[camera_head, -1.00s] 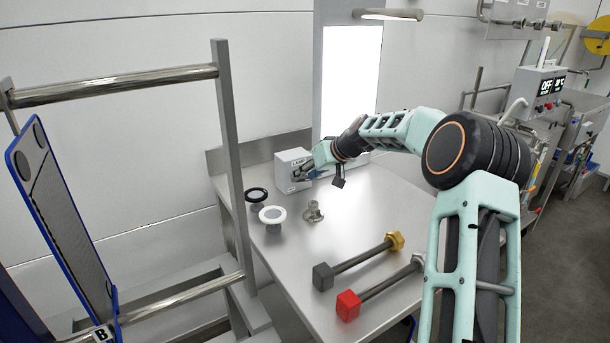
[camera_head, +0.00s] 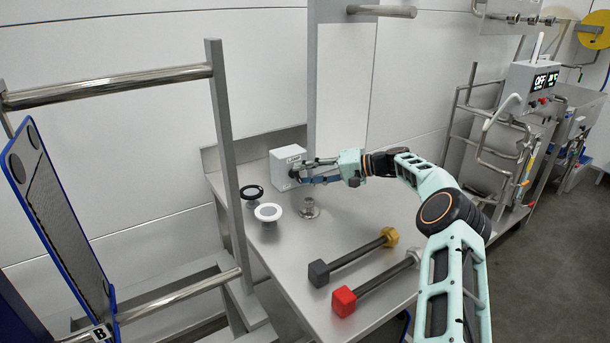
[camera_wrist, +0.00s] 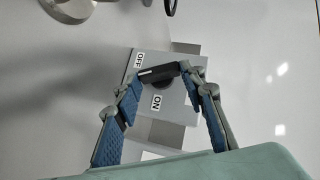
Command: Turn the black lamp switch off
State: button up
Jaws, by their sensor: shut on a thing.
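The grey switch box (camera_head: 285,163) stands at the back of the steel table. Its black lamp switch (camera_wrist: 163,73) shows in the wrist view, with its bar's left end near the OFF label (camera_wrist: 138,61); the ON label (camera_wrist: 156,101) is below it. My gripper (camera_wrist: 162,78) has its fingertips at the two ends of the bar and is shut on it. In the head view my gripper (camera_head: 298,174) reaches the box from the right and partly hides the switch.
A black-rimmed wheel (camera_head: 252,192), a white-rimmed wheel (camera_head: 268,212) and a metal fitting (camera_head: 309,209) sit before the box. A dark-headed bar (camera_head: 350,259) and a red-headed bar (camera_head: 376,281) lie nearer. A metal frame (camera_head: 231,170) stands left.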

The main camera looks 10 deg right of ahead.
jog(key=m+y+b, duration=0.1)
jog(key=f+m+y+b, duration=0.1)
jog(key=b, duration=0.1)
jog(key=shift+d+f+t+y, duration=0.1)
jog(key=shift+t+y, duration=0.2)
jog(key=shift+m+y+b, duration=0.4)
jog(key=shift+m+b, duration=0.1)
jog(key=shift+b, duration=0.15)
jog(key=o, duration=1.2)
jog(key=shift+c, duration=0.2)
jog(key=shift+r, duration=0.2)
